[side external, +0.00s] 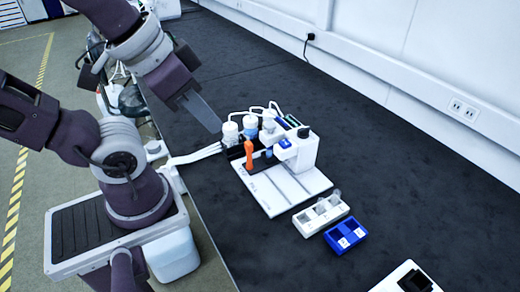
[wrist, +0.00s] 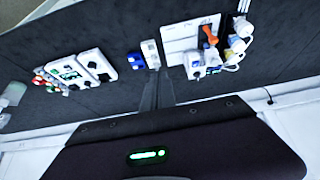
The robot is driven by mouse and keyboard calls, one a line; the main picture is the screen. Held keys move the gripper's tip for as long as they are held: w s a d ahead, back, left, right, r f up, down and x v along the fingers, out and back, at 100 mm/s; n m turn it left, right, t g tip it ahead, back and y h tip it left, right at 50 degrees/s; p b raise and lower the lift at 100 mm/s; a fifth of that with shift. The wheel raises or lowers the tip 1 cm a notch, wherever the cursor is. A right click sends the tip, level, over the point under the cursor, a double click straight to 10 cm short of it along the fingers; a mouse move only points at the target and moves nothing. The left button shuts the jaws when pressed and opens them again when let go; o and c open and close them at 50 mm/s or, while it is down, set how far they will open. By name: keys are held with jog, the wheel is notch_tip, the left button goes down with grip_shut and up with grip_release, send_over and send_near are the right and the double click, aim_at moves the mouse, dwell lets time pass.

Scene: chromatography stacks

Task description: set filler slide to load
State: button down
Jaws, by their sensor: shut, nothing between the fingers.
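The filler (side external: 290,195) is a white flat-based device with an upright white block (side external: 304,152) on its right side. An orange lever-like part (side external: 249,154) stands at its left, with small blue parts (side external: 285,143) close by. I cannot tell for sure which part is the slide or where it is set. The filler also shows at the top of the wrist view (wrist: 178,31), with the orange part (wrist: 209,35). My gripper (side external: 217,128) is shut and empty. It hangs to the upper left of the filler in the side view, apparently clear of it.
White-capped bottles (side external: 230,132) with white tubing stand behind the orange part. A white tray (side external: 321,214) and a blue tray (side external: 345,235) lie in front of the filler. Further devices (wrist: 98,65) stand at the left in the wrist view. Dark bench is bare toward the wall.

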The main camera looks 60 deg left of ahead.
jog(key=c, duration=2)
grip_release()
jog(key=o, duration=0.9)
jog(key=shift+g+y, duration=0.4)
jog(key=shift+g, duration=0.5)
jog(key=w+a, duration=0.1)
jog(key=w, duration=0.1)
jog(key=w+a+f, duration=0.1)
jog(key=w+a, duration=0.1)
jog(key=w, duration=0.1)
jog(key=w+a, duration=0.1)
jog(key=w, duration=0.2)
jog(key=shift+w+a+f, duration=0.2)
jog(key=shift+f, duration=0.15)
jog(key=g, duration=0.4)
send_over(249, 143)
jog(key=shift+h, duration=0.3)
jog(key=f, duration=1.7)
jog(key=shift+d, duration=0.3)
jog(key=f, duration=0.8)
jog(key=shift+a+f, duration=0.15)
jog(key=shift+a, duration=0.15)
grip_shut()
